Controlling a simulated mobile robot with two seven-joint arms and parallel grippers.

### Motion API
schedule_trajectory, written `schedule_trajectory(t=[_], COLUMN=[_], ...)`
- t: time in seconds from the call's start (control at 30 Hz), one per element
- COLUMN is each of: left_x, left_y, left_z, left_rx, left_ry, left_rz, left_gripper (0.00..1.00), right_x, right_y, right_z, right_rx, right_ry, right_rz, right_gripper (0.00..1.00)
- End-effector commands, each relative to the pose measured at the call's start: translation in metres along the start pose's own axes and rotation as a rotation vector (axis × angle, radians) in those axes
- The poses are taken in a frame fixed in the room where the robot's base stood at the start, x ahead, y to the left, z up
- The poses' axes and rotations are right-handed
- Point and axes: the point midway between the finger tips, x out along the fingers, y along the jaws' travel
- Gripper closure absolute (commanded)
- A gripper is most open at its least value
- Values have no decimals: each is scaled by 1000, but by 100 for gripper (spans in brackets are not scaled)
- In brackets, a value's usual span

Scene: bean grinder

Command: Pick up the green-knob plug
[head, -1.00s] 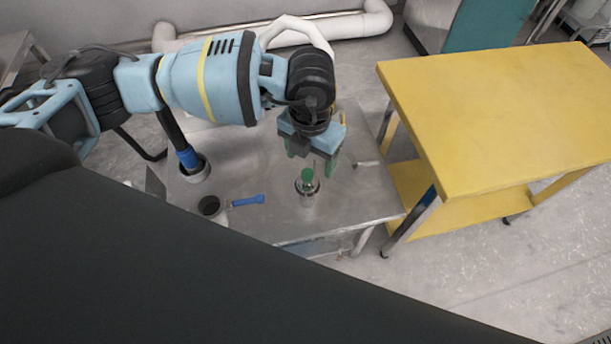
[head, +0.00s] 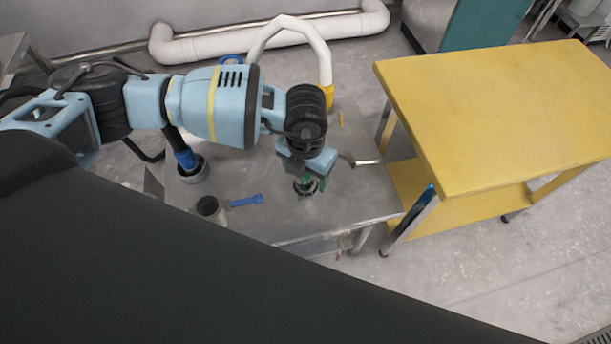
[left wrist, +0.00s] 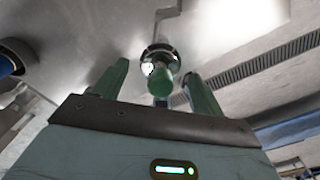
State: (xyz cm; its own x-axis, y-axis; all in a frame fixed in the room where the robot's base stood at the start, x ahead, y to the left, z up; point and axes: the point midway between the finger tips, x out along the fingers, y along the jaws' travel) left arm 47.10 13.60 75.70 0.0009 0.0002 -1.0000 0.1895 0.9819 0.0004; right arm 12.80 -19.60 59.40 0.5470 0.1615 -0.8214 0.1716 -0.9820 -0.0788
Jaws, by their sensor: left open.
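The plug has a green knob (left wrist: 160,83) above a round metal body (left wrist: 160,58), and it stands on the metal table (head: 262,190). In the head view its green top (head: 305,181) is partly hidden by my left gripper (head: 306,178). My left gripper, also seen in the left wrist view (left wrist: 156,70), is open and points down over the plug. Its two green fingers are on either side of the knob, with gaps visible. Whether a finger touches the knob elsewhere I cannot tell. My right gripper is not in view.
On the metal table are a dark round cup (head: 208,205) and a blue-handled tool (head: 246,200), left of the plug. A dark tube with a blue collar (head: 186,160) stands at the left. A yellow table (head: 490,110) is on the right, with floor between.

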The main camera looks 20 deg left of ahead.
Motion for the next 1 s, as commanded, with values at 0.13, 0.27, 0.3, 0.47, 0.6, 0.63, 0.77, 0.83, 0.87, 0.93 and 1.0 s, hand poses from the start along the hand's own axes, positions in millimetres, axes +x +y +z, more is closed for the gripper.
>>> schedule_trajectory(t=[0.13, 0.27, 0.3, 0.47, 0.6, 0.63, 0.77, 0.83, 0.87, 0.93, 1.0], left_x=[12, 12, 12, 12, 12, 12, 12, 11, 11, 11, 11], left_y=[0, 0, 0, 0, 0, 0, 0, 0, 0, 0, 0], left_z=[-1, 0, 0, 0, 0, 0, 0, 0, 0, 0, 0], left_rx=[1, 1, 1, 1, 0, 0, 0, 0, 0, 0, 0], left_ry=[2, 1, 1, 1, 1, 1, 1, 0, 0, 0, 0], left_rz=[0, 0, 0, 0, 0, 0, 0, -1, -1, -1, -1], left_gripper=[30, 30, 30, 43, 61, 65, 82, 82, 82, 82, 82], right_x=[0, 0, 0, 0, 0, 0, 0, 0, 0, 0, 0], right_y=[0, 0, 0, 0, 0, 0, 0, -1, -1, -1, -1], right_z=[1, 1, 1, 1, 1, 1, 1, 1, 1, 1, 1], right_rx=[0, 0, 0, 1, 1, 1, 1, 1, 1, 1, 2], right_ry=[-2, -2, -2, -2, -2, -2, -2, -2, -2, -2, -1], right_rz=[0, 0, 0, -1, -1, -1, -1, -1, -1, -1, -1], right_gripper=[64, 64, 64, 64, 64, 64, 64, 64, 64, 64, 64])
